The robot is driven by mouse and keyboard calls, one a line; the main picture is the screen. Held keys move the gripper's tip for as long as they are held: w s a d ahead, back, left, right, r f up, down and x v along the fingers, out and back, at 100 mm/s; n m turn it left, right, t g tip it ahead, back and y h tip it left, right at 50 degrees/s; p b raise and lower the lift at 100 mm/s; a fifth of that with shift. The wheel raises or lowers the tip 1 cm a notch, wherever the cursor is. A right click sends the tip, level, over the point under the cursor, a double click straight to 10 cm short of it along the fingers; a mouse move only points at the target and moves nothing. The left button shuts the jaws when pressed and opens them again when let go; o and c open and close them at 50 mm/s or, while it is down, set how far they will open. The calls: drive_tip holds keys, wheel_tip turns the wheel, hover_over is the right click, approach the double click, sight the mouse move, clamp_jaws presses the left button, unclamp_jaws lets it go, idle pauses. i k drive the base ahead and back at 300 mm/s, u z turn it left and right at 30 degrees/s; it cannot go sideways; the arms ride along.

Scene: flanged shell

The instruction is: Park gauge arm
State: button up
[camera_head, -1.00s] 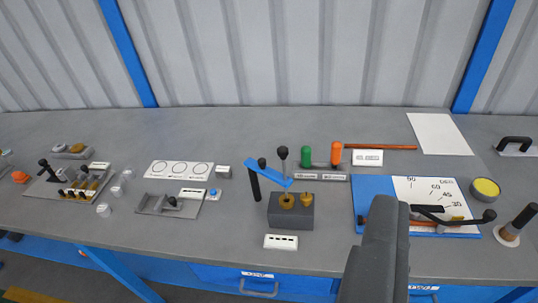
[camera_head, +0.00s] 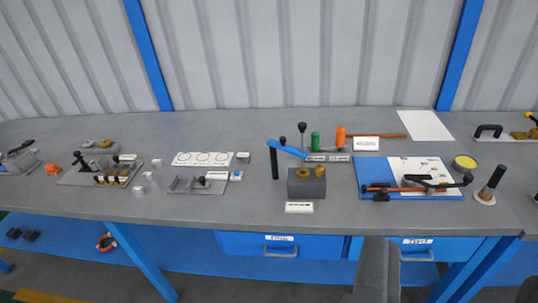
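The gauge board is a blue plate (camera_head: 372,168) with a white angle scale (camera_head: 424,165) at the right of the workbench. A dark arm with a black knob (camera_head: 466,179) lies across its front part, and a copper-coloured bar (camera_head: 402,189) runs along the front edge. The scale figures are too small to read now. A dark grey link of my arm rises at the bottom, in front of the bench and below the board. My gripper's fingers cannot be made out in this view.
The workbench (camera_head: 110,210) holds a grey block with brass parts (camera_head: 306,186), a blue lever (camera_head: 285,148), green (camera_head: 315,140) and orange (camera_head: 340,137) handles, and a yellow-topped tin (camera_head: 465,162). A black post (camera_head: 490,184) stands right of the board. Blue drawers (camera_head: 285,243) are below.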

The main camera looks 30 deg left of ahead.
sight(281, 145)
drive_tip(key=z, duration=0.05)
drive_tip(key=k, duration=0.45)
drive_tip(key=u, duration=0.65)
drive_tip(key=i, duration=1.2)
drive_tip(key=z, duration=0.45)
drive_tip(key=i, duration=0.9)
drive_tip(key=z, duration=0.65)
